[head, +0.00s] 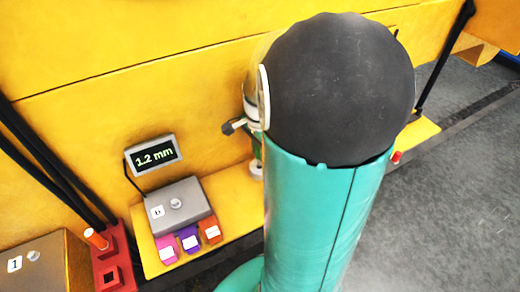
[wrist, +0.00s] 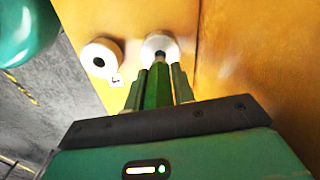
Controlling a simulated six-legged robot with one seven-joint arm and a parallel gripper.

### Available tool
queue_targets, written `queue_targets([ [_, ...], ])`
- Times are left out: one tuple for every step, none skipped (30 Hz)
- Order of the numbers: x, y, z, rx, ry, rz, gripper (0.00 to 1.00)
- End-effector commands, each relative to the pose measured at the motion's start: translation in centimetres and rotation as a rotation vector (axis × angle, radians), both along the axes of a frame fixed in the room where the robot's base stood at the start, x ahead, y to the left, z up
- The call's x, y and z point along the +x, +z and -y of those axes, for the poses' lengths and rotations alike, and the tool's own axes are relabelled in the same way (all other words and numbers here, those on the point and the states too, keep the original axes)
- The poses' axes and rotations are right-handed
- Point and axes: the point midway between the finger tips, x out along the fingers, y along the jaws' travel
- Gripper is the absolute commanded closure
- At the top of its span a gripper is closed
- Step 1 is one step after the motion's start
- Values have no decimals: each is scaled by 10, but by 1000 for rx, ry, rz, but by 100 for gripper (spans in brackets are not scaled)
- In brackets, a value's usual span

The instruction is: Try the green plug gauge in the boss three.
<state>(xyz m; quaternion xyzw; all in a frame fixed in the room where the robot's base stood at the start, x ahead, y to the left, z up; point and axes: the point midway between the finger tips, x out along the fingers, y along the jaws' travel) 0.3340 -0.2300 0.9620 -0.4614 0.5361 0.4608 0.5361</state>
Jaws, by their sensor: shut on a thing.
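The green plug gauge (wrist: 157,86) is held between the fingers of my gripper (wrist: 157,92) in the wrist view, pointing away from me. Its dark tip lies over the centre of a pale round boss (wrist: 152,41) on the yellow casting. I cannot tell whether the tip is inside the bore or just in front of it. A second pale boss (wrist: 101,59) with a dark hole stands to the left, with a small white label (wrist: 117,80) that I cannot read surely. In the head view my arm hides the gripper and most of the work area.
In the head view, a display (head: 154,156) reads 1.2 mm above a grey box (head: 180,206) marked b. Pink, purple and orange tags (head: 210,231) lie before it. A red rack (head: 108,262) holds an orange plug (head: 96,239). A box (head: 36,268) is marked 1. Dark hoses (head: 52,158) run at left.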

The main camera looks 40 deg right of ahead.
Motion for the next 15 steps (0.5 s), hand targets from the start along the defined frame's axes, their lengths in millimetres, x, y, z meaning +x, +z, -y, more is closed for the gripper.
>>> queue_targets([
  [0, 0, 0, 0, 0, 0, 100],
  [0, -1, 0, 0, 0, 0, 100],
  [0, -1, 0, 0, 0, 0, 100],
  [0, -1, 0, 0, 0, 0, 100],
  [0, -2, 0, 0, 0, 0, 100],
  [0, -2, 0, 0, 0, -1, 100],
  [0, -3, 0, 0, 0, -1, 100],
  [0, -4, 0, 0, 1, -1, 100],
  [0, -4, 0, 0, 1, -1, 100],
  [0, -5, 0, 1, 1, -1, 100],
  [0, -5, 0, 1, 1, -1, 100],
  [0, -6, 0, 0, 1, 0, 100],
  [0, -6, 0, 0, 1, 0, 100],
  [0, -7, 0, 0, 1, 0, 100],
  [0, -7, 0, 0, 0, 0, 100],
])
